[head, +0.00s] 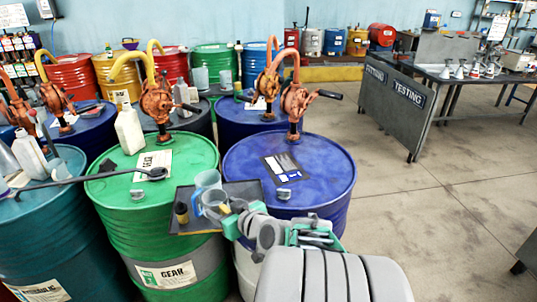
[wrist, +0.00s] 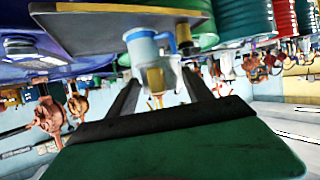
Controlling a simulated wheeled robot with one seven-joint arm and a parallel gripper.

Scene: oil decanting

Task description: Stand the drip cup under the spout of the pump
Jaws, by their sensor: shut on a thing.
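My gripper (head: 229,211) is shut on a small translucent cup, seemingly the drip cup (head: 213,201), at the dark tray in front of the drums. In the wrist view, which looks upside down, the cup (wrist: 160,78) sits between my dark fingers and looks yellowish. I cannot tell whether it touches the tray. One rust-orange hand pump (head: 297,100) with a curved spout stands on the blue drum. Another pump (head: 157,100) with a yellow spout stands on the green drum. Which pump is meant does not show.
The green drum (head: 180,160) carries a white bottle (head: 129,128) and a dark long-handled tool (head: 120,173). The blue drum's top (head: 325,170) is mostly bare.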

